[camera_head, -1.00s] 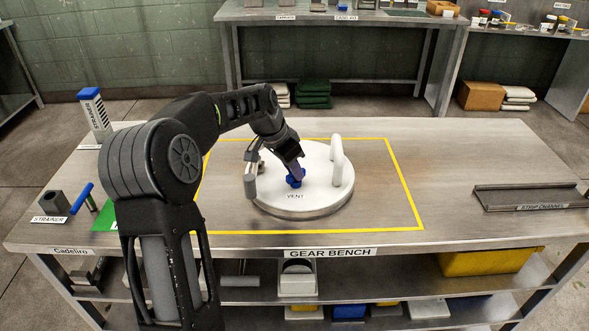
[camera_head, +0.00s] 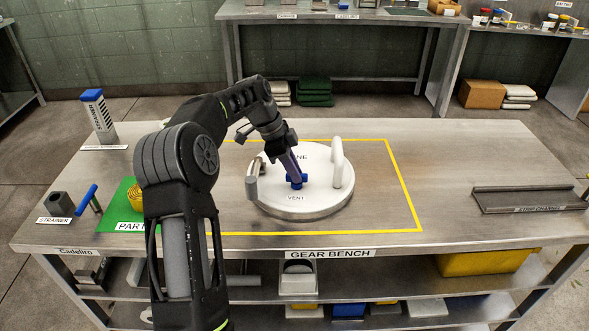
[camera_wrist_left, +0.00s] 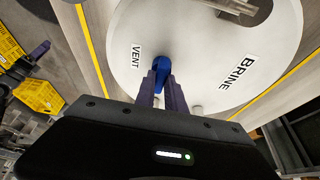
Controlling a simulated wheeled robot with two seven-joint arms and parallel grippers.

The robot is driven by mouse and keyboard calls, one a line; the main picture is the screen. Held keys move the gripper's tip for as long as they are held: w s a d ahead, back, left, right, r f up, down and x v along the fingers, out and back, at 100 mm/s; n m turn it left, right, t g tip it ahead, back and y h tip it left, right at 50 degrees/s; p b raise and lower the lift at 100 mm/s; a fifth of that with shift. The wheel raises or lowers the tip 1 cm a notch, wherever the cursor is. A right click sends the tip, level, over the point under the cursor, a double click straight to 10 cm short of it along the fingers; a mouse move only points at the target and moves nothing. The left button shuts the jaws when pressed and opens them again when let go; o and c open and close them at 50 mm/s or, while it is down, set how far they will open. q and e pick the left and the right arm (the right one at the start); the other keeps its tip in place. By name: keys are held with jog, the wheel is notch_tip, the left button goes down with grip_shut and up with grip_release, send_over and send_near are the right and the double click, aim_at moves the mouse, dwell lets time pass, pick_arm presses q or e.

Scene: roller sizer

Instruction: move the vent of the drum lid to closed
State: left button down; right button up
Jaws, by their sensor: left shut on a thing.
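The white round drum lid (camera_head: 322,194) lies inside the yellow outline on the bench, with a white handle (camera_head: 338,162) at its right and a grey metal fitting (camera_head: 253,182) at its left. The blue vent knob (camera_head: 296,181) sits on the lid above the "VENT" label. It also shows in the left wrist view (camera_wrist_left: 162,76). My left gripper (camera_head: 295,171) reaches down onto the vent, and its fingers are shut on the blue knob, hiding part of it. The "BRINE" label is partly hidden by my arm in the head view. My right gripper is not in view.
A blue-handled tool (camera_head: 87,198) and a grey block (camera_head: 60,204) lie at the left, near a green parts mat (camera_head: 118,213). A strip channel (camera_head: 530,198) lies at the right.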

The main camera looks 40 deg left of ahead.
aim_at(284, 185)
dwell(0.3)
pick_arm(q)
jog(key=c, duration=1.4)
grip_release()
jog(key=shift+s+a+r, duration=0.1)
jog(key=shift+a+r, duration=0.05)
jog(key=shift+r, duration=0.2)
jog(key=p+v, duration=0.1)
jog(key=v, duration=0.6)
